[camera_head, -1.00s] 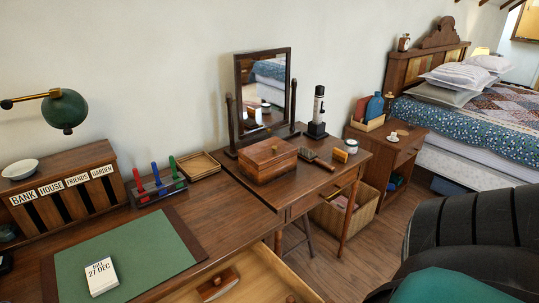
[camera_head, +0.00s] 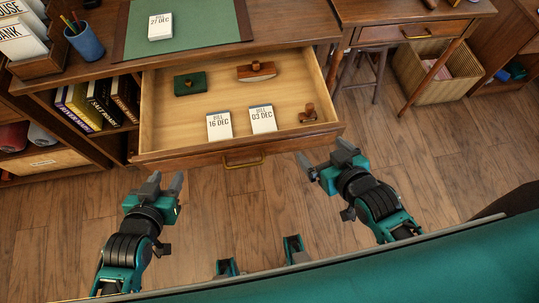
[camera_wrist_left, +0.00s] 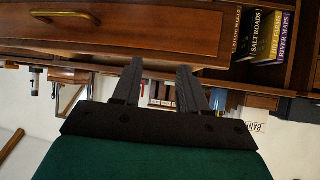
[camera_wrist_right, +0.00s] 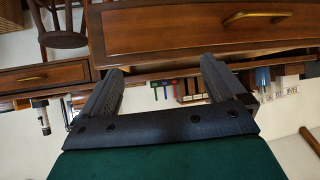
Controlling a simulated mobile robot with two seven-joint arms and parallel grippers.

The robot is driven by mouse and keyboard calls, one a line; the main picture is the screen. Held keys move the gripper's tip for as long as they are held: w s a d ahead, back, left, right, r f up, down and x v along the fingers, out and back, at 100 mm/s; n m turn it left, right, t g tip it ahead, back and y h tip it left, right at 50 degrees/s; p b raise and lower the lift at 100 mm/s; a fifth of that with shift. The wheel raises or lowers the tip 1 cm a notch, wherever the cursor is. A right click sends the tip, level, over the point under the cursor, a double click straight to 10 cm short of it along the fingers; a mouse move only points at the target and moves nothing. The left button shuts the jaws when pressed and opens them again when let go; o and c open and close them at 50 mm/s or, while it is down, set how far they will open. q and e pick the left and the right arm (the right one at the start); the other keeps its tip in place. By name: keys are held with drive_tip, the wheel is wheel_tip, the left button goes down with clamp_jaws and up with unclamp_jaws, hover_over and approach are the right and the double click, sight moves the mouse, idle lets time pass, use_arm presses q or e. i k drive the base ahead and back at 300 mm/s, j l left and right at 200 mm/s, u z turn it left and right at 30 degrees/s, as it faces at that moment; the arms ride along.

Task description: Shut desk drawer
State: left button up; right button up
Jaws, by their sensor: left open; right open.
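The desk drawer (camera_head: 166,133) is pulled well out of the desk (camera_head: 193,50) in the head view. Its front has a brass handle (camera_head: 243,162), and it holds two white calendar cards, a green block and wooden stamps. My left gripper (camera_head: 162,184) is open and empty, in front of the drawer's left part and apart from it. My right gripper (camera_head: 327,158) is open and empty, near the drawer's front right corner. The handle also shows in the left wrist view (camera_wrist_left: 64,15) and the right wrist view (camera_wrist_right: 256,17).
A shelf with several books (camera_head: 92,106) is left of the drawer. A pen cup (camera_head: 83,40) and a green mat (camera_head: 185,28) are on the desk. A stool (camera_head: 362,69) and a wicker basket (camera_head: 430,75) stand at the right. The floor before the drawer is clear.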

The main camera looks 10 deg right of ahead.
sight(173, 133)
drive_tip(key=l+u, duration=0.2)
drive_tip(key=l, duration=0.3)
drive_tip(key=k+l+u, duration=0.1)
drive_tip(key=l+u, duration=0.15)
drive_tip(key=l, duration=0.25)
drive_tip(key=k+l+u, duration=0.2)
drive_tip(key=l, duration=0.3)
drive_tip(key=i, duration=0.1)
